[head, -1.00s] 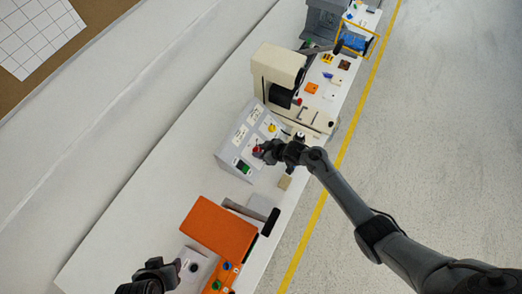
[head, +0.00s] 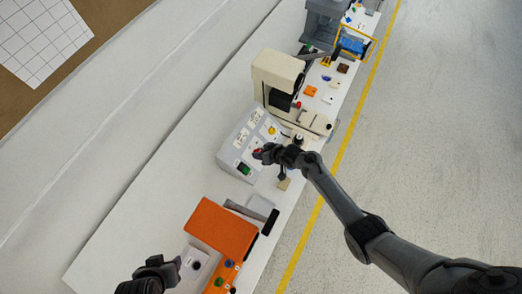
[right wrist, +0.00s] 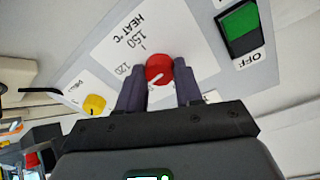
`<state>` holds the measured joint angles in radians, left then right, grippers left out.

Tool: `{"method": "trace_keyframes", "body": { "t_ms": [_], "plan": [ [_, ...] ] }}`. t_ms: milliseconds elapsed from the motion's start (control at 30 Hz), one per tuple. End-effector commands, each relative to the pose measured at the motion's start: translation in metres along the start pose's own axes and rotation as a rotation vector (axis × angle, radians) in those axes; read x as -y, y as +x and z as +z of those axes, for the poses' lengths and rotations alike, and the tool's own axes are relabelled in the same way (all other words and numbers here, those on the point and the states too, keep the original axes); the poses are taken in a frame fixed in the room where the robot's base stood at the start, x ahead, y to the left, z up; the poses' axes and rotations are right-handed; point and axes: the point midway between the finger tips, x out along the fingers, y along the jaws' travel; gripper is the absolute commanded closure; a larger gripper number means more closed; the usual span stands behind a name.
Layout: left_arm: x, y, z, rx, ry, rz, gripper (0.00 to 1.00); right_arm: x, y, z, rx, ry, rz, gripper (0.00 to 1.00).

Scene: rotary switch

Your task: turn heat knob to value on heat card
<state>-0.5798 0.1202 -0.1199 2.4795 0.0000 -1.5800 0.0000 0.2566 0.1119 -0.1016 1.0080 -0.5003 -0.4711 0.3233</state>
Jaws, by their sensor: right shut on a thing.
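The red heat knob (right wrist: 159,69) is on the grey control panel (head: 231,143), over a white dial plate marked "HEAT °C" with 150 and 120 readable. My right gripper (right wrist: 158,85) is shut on the knob, one finger on each side. A white pointer line shows on the knob, angled toward the lower left in the right wrist view. In the head view my right gripper (head: 262,154) partly covers the knob. White cards (head: 241,137) stand on the panel's upper face, their text too small to read. My left gripper (head: 173,268) is at the lower left; its fingers are unclear.
A yellow knob (right wrist: 94,105) and a green switch (right wrist: 240,27) marked OFF flank the heat dial. A cream machine (head: 277,75) stands beyond the panel, and an orange box (head: 220,228) nearer. Bare white table lies left of the panel.

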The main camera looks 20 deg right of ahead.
Motion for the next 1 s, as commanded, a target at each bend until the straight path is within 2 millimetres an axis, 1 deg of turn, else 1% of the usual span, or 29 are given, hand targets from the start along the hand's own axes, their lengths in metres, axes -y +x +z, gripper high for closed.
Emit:
{"method": "trace_keyframes", "body": {
  "t_ms": [33, 100, 500, 733, 1000],
  "plan": [
    [0.000, -0.008, -0.003, 0.000, 0.000, 0.000, 0.57, 0.002, -0.003, -0.003, 0.003, 0.048, 0.003, 0.95],
    [0.000, -0.013, -0.004, 0.000, 0.000, 0.000, 0.57, 0.002, -0.003, -0.003, 0.007, 0.114, 0.009, 0.95],
    [0.001, -0.032, -0.010, 0.000, 0.000, 0.000, 0.57, 0.003, -0.001, -0.003, 0.023, 0.454, 0.039, 0.95],
    [0.001, -0.037, -0.012, 0.000, 0.000, 0.000, 0.57, 0.002, -0.001, -0.002, 0.030, 0.576, 0.050, 0.95],
    [0.001, -0.040, -0.013, 0.000, 0.000, 0.000, 0.57, 0.002, 0.000, -0.002, 0.033, 0.639, 0.057, 0.95]
  ]
}}
